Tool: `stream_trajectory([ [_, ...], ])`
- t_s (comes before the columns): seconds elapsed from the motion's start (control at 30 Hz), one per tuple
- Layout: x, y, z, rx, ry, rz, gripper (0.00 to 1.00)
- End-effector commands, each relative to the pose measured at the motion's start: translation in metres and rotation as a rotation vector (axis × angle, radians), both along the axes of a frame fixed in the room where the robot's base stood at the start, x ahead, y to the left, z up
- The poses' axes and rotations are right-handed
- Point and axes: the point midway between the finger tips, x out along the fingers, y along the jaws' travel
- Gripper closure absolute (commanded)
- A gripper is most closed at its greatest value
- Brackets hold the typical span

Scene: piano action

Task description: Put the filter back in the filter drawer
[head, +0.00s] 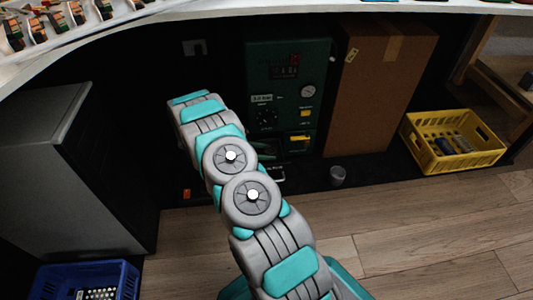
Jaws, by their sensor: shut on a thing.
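My arm reaches up and left across the middle of the head view, and my gripper is not visible, apparently hidden behind the arm. The green machine (288,80) stands against the dark back wall, with a dial, a gauge and yellow parts on its front. A dark drawer-like part (272,168) shows low at its front, partly covered by my arm. I cannot tell how far it is open. I cannot make out the filter for certain.
A small grey cup-like thing (337,176) stands on the dark floor strip. A tall cardboard box (380,85) is right of the machine, with a yellow crate (475,158) beyond. A grey cabinet (70,170) and blue crate (125,285) are left. The wood floor right is clear.

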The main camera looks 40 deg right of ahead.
Motion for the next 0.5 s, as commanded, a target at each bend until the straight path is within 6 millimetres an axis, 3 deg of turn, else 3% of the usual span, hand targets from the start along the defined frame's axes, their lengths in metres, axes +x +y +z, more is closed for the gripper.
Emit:
stream_trajectory([
  [0.3,0.0000,-0.0003,-0.0021,-0.001,0.001,0.000,0.98],
  [0.33,0.0001,-0.0003,-0.0021,-0.001,0.001,0.000,0.33],
  [0.5,0.0001,-0.0002,-0.0018,0.000,0.001,0.000,0.14],
])
